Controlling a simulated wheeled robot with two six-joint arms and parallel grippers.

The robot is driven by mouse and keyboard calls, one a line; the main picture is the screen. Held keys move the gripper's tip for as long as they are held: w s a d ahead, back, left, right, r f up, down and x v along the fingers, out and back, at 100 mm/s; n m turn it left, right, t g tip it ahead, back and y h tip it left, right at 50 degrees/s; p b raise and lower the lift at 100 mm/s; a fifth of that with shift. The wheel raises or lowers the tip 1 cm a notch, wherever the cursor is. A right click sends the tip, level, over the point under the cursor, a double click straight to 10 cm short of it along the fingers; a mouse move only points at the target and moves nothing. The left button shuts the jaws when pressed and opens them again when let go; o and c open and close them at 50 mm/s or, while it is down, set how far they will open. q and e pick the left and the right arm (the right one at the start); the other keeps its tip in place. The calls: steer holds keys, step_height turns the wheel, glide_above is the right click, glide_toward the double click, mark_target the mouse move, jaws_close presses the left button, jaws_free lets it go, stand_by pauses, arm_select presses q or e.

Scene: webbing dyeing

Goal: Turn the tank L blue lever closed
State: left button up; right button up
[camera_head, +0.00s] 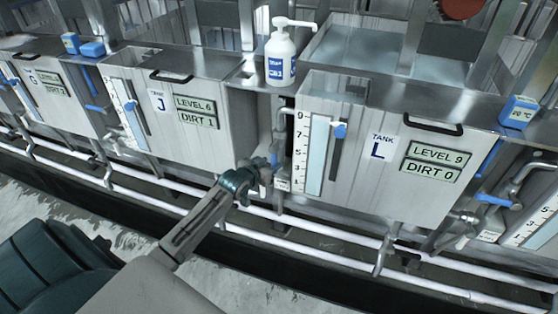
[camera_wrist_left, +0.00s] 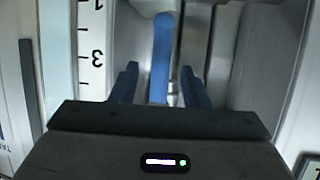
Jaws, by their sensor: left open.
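Tank L (camera_head: 345,170) is a grey metal tank right of centre in the head view, with signs reading LEVEL 9 and DIRT 0. A blue lever (camera_wrist_left: 162,42) stands upright in the wrist view, beside the tank's gauge scale (camera_wrist_left: 91,50). In the head view the lever is small and mostly hidden by my gripper at the tank's left side. My left gripper (camera_head: 262,170) is there, open. In the wrist view its two blue fingers (camera_wrist_left: 160,82) are apart, one on each side of the lever, with gaps visible. My right gripper is not in view.
White pipes (camera_head: 300,231) run along the front below the tanks. Tank J (camera_head: 155,130) stands to the left, with a narrow gap before tank L. A white pump bottle (camera_head: 280,55) stands on the ledge above. Another blue lever (camera_head: 493,200) is right of tank L.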

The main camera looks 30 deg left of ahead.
mark_target(272, 163)
arm_select(q)
steer(key=x, duration=0.5)
steer(key=shift+w+a+f, duration=0.1)
steer(key=shift+w+f, duration=0.1)
steer(key=shift+w, duration=0.1)
steer(key=shift+c, duration=0.3)
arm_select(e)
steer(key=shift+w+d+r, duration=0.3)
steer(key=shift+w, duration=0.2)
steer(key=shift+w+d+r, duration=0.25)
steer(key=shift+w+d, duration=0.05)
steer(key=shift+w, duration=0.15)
